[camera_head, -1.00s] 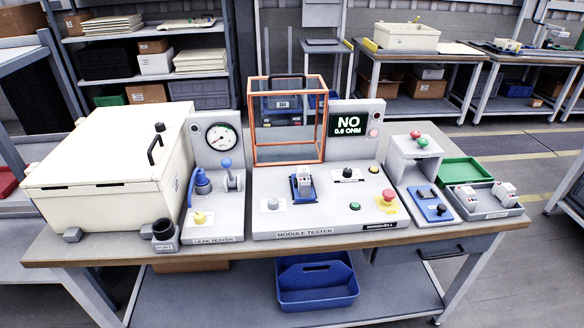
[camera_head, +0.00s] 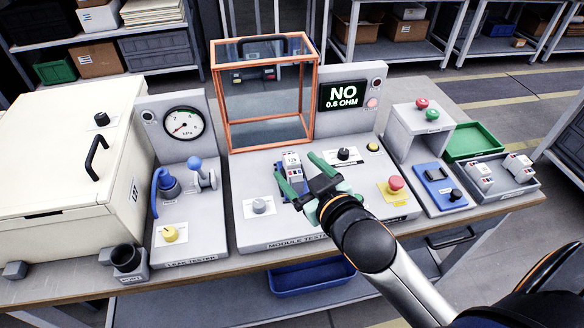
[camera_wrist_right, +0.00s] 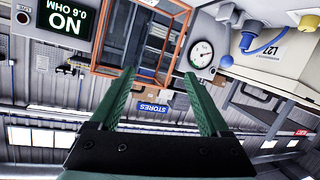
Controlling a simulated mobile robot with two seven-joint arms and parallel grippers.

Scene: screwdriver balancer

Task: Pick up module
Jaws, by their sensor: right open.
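A small white and grey module (camera_head: 293,164) stands in the blue holder (camera_head: 291,186) on the module tester (camera_head: 255,227). More modules (camera_head: 481,176) lie in the grey tray (camera_head: 522,184) at the right. My right gripper (camera_head: 297,167) has green fingers and is open. In the head view, its fingers appear on either side of the standing module, overlapping the holder. In the right wrist view, the open fingers (camera_wrist_right: 162,88) have nothing between them, and the module is not visible there. My left gripper is not in view.
An orange-framed clear guard (camera_head: 265,95) stands behind the holder. The display (camera_head: 343,95) reads "NO 0.6 OHM". A red stop button (camera_head: 396,183) is right of the gripper. The leak tester (camera_head: 190,235) and a cream box (camera_head: 55,170) are at the left. A green tray (camera_head: 474,141) is at the back right.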

